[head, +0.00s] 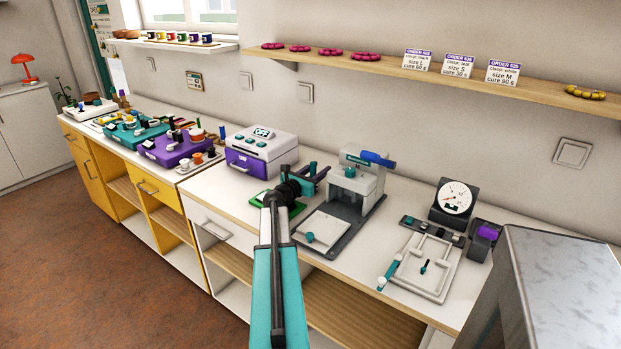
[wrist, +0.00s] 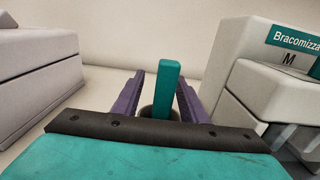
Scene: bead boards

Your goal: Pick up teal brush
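The teal brush shows in the wrist view (wrist: 167,84) as an upright flat teal handle. Its lower end goes into a round dark cup (wrist: 148,112), so the bristles are hidden. My gripper (wrist: 158,86) has its two purple fingers apart, one on each side of the handle. The handle looks closer to the right finger; contact cannot be told. In the head view my gripper (head: 318,174) is over the white counter, and the teal brush (head: 312,168) shows small beside the fingers.
A grey and white press (head: 350,185) with a teal label stands close on the right. A white and purple oven (head: 262,150) marked OFF stands on the left. A green board (head: 264,199) lies under my arm. The wall is close behind.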

